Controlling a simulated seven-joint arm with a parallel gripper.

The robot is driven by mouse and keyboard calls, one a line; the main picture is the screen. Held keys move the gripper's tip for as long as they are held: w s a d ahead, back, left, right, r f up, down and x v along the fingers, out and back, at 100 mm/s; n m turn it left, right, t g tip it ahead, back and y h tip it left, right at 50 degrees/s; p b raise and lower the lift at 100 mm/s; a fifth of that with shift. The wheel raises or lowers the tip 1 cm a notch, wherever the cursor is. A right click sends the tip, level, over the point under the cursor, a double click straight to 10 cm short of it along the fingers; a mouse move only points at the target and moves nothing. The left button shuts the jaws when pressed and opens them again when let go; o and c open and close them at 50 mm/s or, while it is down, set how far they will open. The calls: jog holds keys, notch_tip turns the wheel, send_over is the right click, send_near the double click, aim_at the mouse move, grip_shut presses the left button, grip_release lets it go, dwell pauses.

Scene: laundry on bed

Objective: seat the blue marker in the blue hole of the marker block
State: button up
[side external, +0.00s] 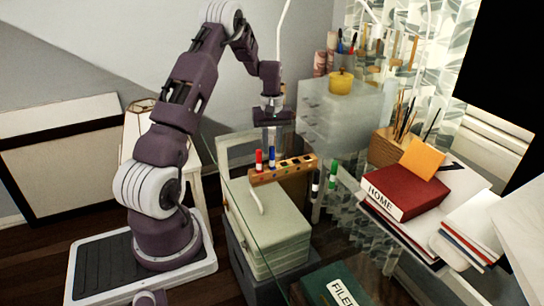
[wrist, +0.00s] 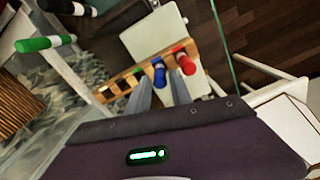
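A red marker (side external: 259,160) stands in the block close beside the blue one. A green marker (side external: 333,174) and a black-and-white marker (side external: 315,184) are right of the block. A glass edge (side external: 240,218) runs beside the boxes. Drawers (side external: 338,112) stand behind.

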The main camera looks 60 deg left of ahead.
jog(key=r, duration=0.8)
jog(key=shift+w+d+r, duration=0.15)
jog(key=shift+d+r, duration=0.15)
jog(key=shift+d, duration=0.1)
jog(key=s+d+r+m+t, duration=0.1)
jog(key=s+d+r+m, duration=0.15)
jog(key=d+r, duration=0.4)
jog(key=s+d+r+m+t, duration=0.1)
jog(key=s+d+r+m, duration=0.15)
jog(key=d, duration=0.65)
jog(key=s+d+r+m+t, duration=0.1)
jog(key=d+r+m, duration=0.2)
jog(key=d+r, duration=0.4)
jog(key=s+d+f+m+t, duration=0.2)
jog(key=s+d+m, duration=0.4)
jog(key=s+d, duration=0.5)
jog(key=s, duration=0.3)
jog(key=shift+s+f+m+t, duration=0.3)
jog(key=shift+s+m, duration=0.05)
jog(key=shift+m, duration=0.05)
